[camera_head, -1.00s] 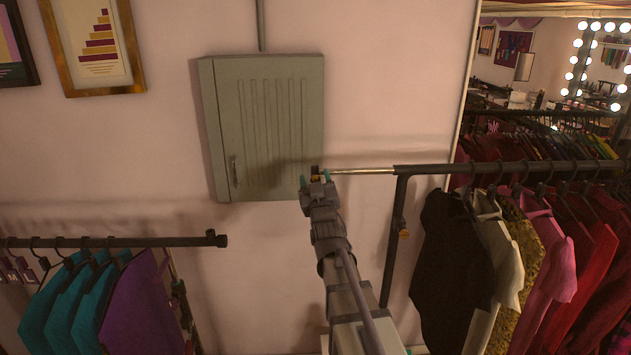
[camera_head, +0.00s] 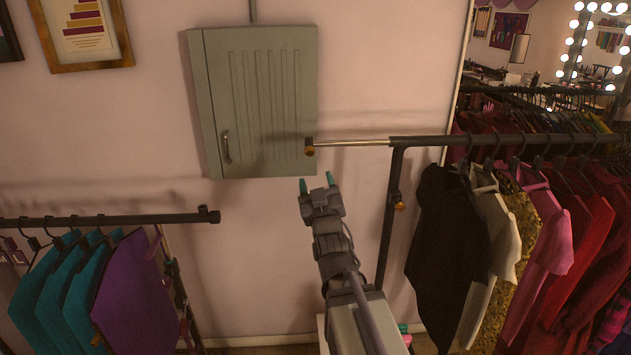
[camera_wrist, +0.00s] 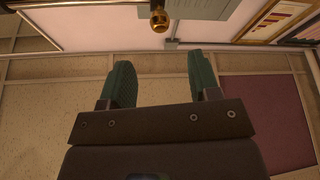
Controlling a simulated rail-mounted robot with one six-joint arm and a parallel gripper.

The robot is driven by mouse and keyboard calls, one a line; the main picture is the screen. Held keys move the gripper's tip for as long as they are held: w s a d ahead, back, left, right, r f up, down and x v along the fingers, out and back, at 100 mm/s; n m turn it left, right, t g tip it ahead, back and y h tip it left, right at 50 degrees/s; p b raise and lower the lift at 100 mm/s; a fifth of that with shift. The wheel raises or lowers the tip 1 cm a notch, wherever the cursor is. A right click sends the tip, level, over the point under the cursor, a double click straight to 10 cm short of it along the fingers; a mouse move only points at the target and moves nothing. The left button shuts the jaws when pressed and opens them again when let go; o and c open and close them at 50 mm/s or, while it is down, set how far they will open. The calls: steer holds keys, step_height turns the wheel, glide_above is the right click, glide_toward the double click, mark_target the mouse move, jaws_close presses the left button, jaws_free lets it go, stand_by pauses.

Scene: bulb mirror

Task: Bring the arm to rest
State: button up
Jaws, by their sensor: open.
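My gripper (camera_head: 316,185) is in the middle of the head view, below the grey cabinet and in front of the pink wall. Its two teal fingertips are apart, with nothing between them. In the wrist view my gripper (camera_wrist: 162,82) also shows open and empty. The end of the right rail, a brass-coloured knob (camera_head: 310,147), is just above the fingertips and apart from them. The knob also shows at the top of the wrist view (camera_wrist: 160,20).
A closed grey wall cabinet (camera_head: 258,100) hangs behind the rail end. The right clothes rail (camera_head: 480,140) carries dark, pink and red garments. The left rail (camera_head: 110,220) holds teal and purple garments. A bare wall gap (camera_head: 245,270) lies between the racks.

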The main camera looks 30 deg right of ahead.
steer(key=s+a+f+m+g+y+b, duration=0.1)
steer(key=a+f+g+y, duration=0.1)
steer(key=f+g, duration=0.6)
steer(key=s+a+f+m+g+y+b, duration=0.15)
steer(key=f+g, duration=0.25)
steer(key=f, duration=0.9)
steer(key=s+a+f+n+g+y+b, duration=0.2)
steer(key=s+a+f+g+b, duration=0.6)
steer(key=s+a+f, duration=0.4)
steer(key=shift+a+f+g+y, duration=0.6)
steer(key=shift+a+g, duration=0.1)
steer(key=shift+a, duration=0.1)
